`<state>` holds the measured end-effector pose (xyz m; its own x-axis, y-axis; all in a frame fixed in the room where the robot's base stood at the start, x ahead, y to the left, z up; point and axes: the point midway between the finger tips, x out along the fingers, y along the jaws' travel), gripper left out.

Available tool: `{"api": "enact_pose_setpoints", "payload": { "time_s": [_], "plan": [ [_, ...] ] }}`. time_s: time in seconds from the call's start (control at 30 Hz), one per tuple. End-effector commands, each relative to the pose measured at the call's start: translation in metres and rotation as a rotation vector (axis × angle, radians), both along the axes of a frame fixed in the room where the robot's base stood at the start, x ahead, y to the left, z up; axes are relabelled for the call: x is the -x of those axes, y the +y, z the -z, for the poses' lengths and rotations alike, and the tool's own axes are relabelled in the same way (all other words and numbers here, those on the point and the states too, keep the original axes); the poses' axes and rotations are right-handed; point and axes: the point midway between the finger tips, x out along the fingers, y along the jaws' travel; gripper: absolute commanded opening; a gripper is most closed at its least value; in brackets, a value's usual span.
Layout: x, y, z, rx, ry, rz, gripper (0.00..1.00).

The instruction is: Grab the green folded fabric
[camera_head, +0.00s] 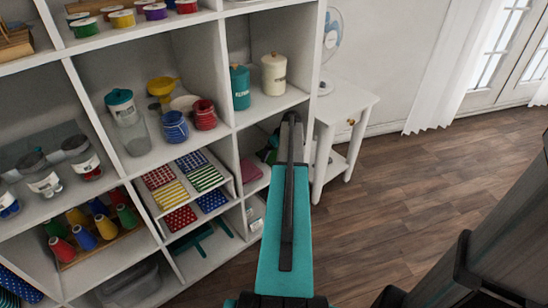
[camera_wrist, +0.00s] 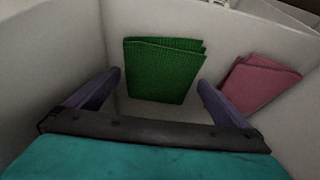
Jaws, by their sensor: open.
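The green folded fabric (camera_wrist: 163,68) lies in a white shelf compartment, near the middle of the wrist view. My gripper (camera_wrist: 160,84) is open, with its two purple fingers apart. The fingers appear on the left and right of the fabric's near part, and nothing is held between them. I cannot tell whether they touch the fabric. In the head view my arm reaches into a lower compartment of the shelf and hides most of the green fabric and the gripper's fingers.
A pink folded fabric (camera_wrist: 258,82) lies just right of the green one; it also shows in the head view (camera_head: 250,171). A small white table (camera_head: 346,108) stands right of the shelf. The wooden floor (camera_head: 400,180) is clear.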

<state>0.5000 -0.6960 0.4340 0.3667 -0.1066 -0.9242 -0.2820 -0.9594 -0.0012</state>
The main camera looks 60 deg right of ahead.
Motion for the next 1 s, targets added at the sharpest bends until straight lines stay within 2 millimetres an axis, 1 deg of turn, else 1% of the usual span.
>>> {"api": "enact_pose_setpoints", "payload": {
  "time_s": [0.1, 0.67, 0.7, 0.83, 0.87, 1.0],
  "plan": [
    [-0.0024, -0.0011, 0.0054, 0.001, -0.001, 0.0, 1.0],
    [-0.0018, -0.0013, 0.0056, 0.001, -0.001, 0.001, 1.0],
    [-0.0018, -0.0013, 0.0056, 0.001, -0.001, 0.001, 0.93],
    [-0.0016, -0.0014, 0.0056, 0.001, -0.001, 0.001, 0.71],
    [-0.0016, -0.0014, 0.0056, 0.001, -0.001, 0.001, 0.69],
    [-0.0015, -0.0015, 0.0055, 0.001, -0.001, 0.001, 0.69]
  ]
}}
